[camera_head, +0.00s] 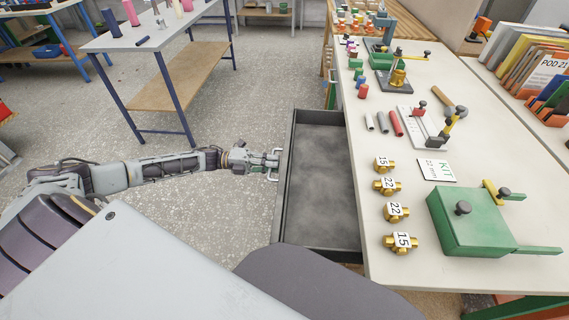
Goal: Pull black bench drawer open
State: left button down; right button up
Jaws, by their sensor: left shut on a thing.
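The black bench drawer (322,178) stands out from the left side of the pale workbench (375,255). It is pulled well out, and its grey inside looks empty. Its handle (271,166) is on the drawer's left front face. My left gripper (268,161) reaches in from the left, level with the handle, and is shut on it. The fingers are small in view and partly cover the handle. My right gripper is not in view.
On the workbench are brass fittings (397,212), a green block fixture (470,222), a kit card (437,170) and several small coloured parts. Another table (150,40) with blue legs stands at the upper left. The speckled floor (215,115) left of the drawer is clear.

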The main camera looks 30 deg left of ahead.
pick_arm(q)
jog(key=shift+s+a, duration=0.25)
jog(key=shift+a, duration=0.4)
jog(key=c, duration=1.5)
grip_release()
jog(key=shift+a, duration=0.1)
jog(key=v, duration=1.1)
jog(key=shift+s+a, duration=0.15)
jog(key=shift+a, duration=0.2)
